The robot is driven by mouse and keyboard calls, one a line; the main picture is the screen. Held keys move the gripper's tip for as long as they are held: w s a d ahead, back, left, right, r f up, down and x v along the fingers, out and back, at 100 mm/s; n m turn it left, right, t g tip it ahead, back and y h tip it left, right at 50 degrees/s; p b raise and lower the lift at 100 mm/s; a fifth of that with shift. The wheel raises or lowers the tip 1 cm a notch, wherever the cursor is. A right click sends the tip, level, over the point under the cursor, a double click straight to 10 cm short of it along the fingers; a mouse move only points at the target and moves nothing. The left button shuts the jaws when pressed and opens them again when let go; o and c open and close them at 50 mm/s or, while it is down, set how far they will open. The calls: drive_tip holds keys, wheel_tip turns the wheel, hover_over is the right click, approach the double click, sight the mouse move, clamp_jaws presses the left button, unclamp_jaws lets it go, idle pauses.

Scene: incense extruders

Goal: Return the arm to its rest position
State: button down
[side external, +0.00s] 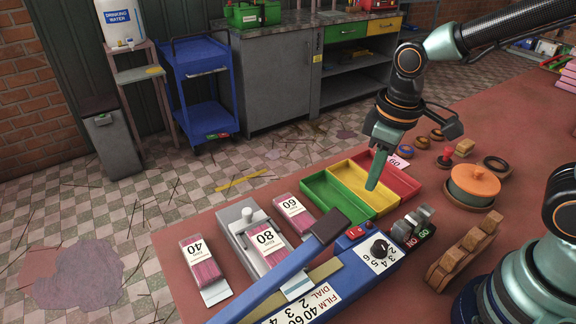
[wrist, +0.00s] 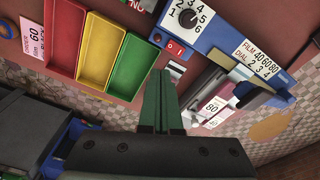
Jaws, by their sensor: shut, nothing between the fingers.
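My gripper (side external: 376,183) is shut and empty. In the side external view it points down, in the air over the yellow compartment of the three-colour tray, with the arm reaching in from the upper right. In the wrist view my gripper's green fingers (wrist: 160,80) lie together, with nothing between them. I cannot tell its exact height above the tray. The tray has green (side external: 318,203), yellow (side external: 345,180) and red (side external: 398,183) compartments, and the parts I can see are empty.
The blue sealing machine (side external: 290,285) with a dial (side external: 379,249) stands at the table's front. Packs marked 40 (side external: 203,265), 80 (side external: 265,243) and 60 (side external: 296,217) lie left of it. A wooden rack (side external: 462,250) and orange-lidded pot (side external: 472,185) stand right.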

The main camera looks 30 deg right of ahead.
drive_tip(key=d+r+m+t, duration=0.4)
drive_tip(key=d+r, duration=0.3)
drive_tip(key=r, duration=0.2)
drive_tip(key=shift+s+d+r+m, duration=0.15)
drive_tip(key=shift+s+m, duration=0.2)
drive_tip(key=shift+m, duration=0.05)
